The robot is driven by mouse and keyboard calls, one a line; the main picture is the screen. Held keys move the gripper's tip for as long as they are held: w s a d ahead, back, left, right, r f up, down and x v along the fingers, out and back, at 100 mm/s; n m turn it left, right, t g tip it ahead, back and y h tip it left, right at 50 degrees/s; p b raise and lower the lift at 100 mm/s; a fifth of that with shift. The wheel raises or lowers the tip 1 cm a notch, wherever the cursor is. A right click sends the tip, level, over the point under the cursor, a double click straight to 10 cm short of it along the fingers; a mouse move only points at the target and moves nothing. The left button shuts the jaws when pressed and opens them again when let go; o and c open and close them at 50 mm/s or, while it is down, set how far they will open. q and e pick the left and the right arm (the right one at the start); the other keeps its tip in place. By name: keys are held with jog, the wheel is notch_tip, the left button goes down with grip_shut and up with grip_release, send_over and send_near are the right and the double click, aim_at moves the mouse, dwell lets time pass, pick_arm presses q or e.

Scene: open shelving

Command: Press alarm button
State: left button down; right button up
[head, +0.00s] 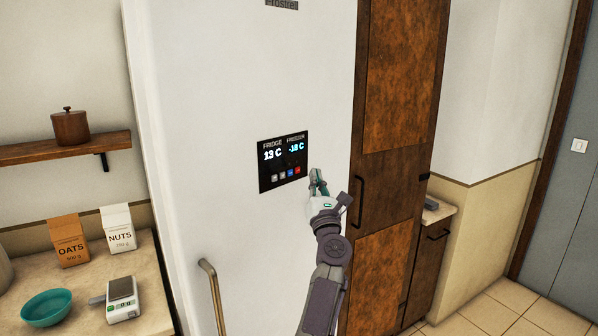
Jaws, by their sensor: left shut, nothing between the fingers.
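A black control panel (283,160) is on the white fridge front. It reads FRIDGE 13 C and FREEZER -18 C. A row of small buttons runs along its lower part: pale ones at the left, a blue one (290,172), and a red one (298,170) at the right end. Their labels are too small to read, so I cannot tell for certain which is the alarm button. My left gripper (315,179) is shut and empty, just right of the panel's lower right corner, near the red button. It appears apart from the buttons. My right gripper is not in view.
A vertical fridge handle (212,297) stands out at the lower left. A brown wooden cabinet (400,90) with a dark handle is to the right. A counter at the left holds a teal bowl (47,307), a scale (123,299) and oats and nuts packs.

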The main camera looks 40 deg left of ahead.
pick_arm(q)
jog(key=shift+s+d, duration=0.15)
jog(key=shift+d, duration=1.15)
